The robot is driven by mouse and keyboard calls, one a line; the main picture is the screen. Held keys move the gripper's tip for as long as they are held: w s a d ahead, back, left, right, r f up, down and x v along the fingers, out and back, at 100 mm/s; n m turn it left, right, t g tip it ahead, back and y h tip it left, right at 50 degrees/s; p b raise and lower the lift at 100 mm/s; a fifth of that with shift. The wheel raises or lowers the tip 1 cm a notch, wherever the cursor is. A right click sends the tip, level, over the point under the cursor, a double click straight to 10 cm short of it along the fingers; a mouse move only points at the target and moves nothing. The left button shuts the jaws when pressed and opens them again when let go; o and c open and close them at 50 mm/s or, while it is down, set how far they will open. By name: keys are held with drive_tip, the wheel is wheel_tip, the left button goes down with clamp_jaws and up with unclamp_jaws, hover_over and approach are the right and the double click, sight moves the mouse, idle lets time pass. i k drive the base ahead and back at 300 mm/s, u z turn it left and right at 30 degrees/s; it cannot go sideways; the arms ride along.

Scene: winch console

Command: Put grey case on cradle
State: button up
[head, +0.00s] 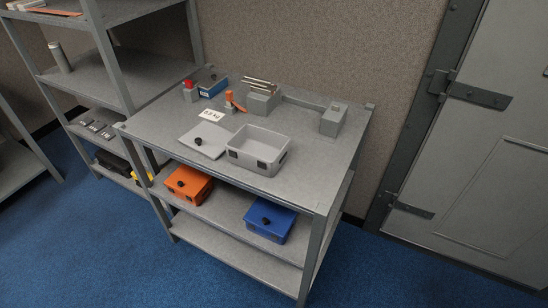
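A grey case (254,161), an open-topped box with dark patches on its sides, stands on the top of the grey bench (310,165), near its front edge. A flat grey lid (197,134) with a black knob lies just left of it. Behind the case is a grey block (262,103) with several thin rods on top. A low bar links it to a grey box-shaped post (333,121) at the right. I cannot tell which part is the cradle. My gripper is not in view.
An orange lever (231,99), a white label card (211,118), a blue box (213,88) and a red-topped item (189,92) stand on the bench. Orange (188,185) and blue (269,219) lidded cases sit on the shelf below. Blue floor in front is clear.

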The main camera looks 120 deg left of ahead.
sight(299, 118)
drive_tip(key=u, duration=0.05)
drive_tip(key=i, duration=0.1)
drive_tip(key=z, duration=1)
drive_tip(key=k, duration=0.15)
drive_tip(key=u, duration=2.75)
drive_tip(key=k, duration=0.15)
drive_tip(key=u, duration=1.9)
drive_tip(key=k, duration=0.3)
drive_tip(key=u, duration=1.55)
